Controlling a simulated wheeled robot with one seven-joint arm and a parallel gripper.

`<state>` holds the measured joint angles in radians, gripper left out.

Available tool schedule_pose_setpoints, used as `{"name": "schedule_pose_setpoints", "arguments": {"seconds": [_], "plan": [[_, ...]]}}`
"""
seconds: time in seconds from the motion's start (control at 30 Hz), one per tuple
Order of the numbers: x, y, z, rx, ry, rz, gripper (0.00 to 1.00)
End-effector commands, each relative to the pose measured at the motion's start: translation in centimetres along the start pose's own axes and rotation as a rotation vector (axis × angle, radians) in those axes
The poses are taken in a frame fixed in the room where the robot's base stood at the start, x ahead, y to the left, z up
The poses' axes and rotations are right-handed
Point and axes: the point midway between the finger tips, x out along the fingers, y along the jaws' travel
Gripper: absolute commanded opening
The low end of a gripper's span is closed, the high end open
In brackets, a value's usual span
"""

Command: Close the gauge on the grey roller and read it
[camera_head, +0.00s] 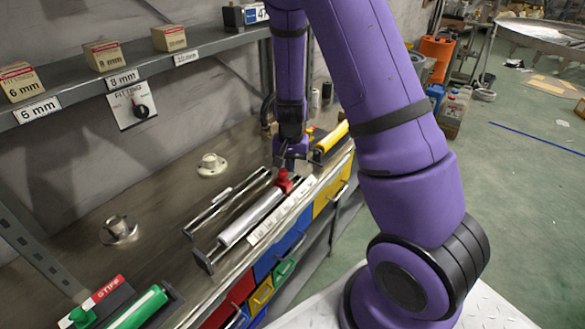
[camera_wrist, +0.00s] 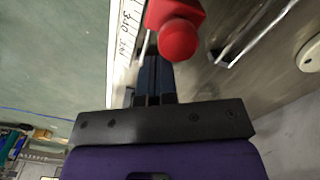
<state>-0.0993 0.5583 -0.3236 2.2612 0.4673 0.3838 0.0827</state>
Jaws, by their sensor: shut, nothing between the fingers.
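The grey roller (camera_head: 250,217) lies lengthwise in a metal gauge frame on the bench. A red slider with a round knob (camera_head: 284,182) stands at the roller's far end. A white scale strip (camera_head: 282,210) with marks runs along the front side. My gripper (camera_head: 289,164) points down just behind the red knob. In the wrist view the shut, empty fingers (camera_wrist: 154,82) are close to the red knob (camera_wrist: 178,40); I cannot tell whether they touch it. The scale strip also shows in the wrist view (camera_wrist: 125,45), its reading unclear.
A yellow roller (camera_head: 332,136) lies beyond the gauge and a green roller (camera_head: 138,308) at the near end. Metal posts (camera_head: 211,164) stand behind the gauge. A shelf (camera_head: 150,70) with labelled boxes (camera_head: 103,55) overhangs the bench. Coloured drawers (camera_head: 283,245) are below.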

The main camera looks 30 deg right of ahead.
Motion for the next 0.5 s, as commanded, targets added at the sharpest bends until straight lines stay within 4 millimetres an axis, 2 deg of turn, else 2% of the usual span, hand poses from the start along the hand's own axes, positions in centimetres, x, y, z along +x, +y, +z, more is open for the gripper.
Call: {"name": "schedule_pose_setpoints", "arguments": {"seconds": [0.5], "plan": [[-0.01, -0.34, 0.58, 0.000, 0.000, 0.000, 0.00]]}}
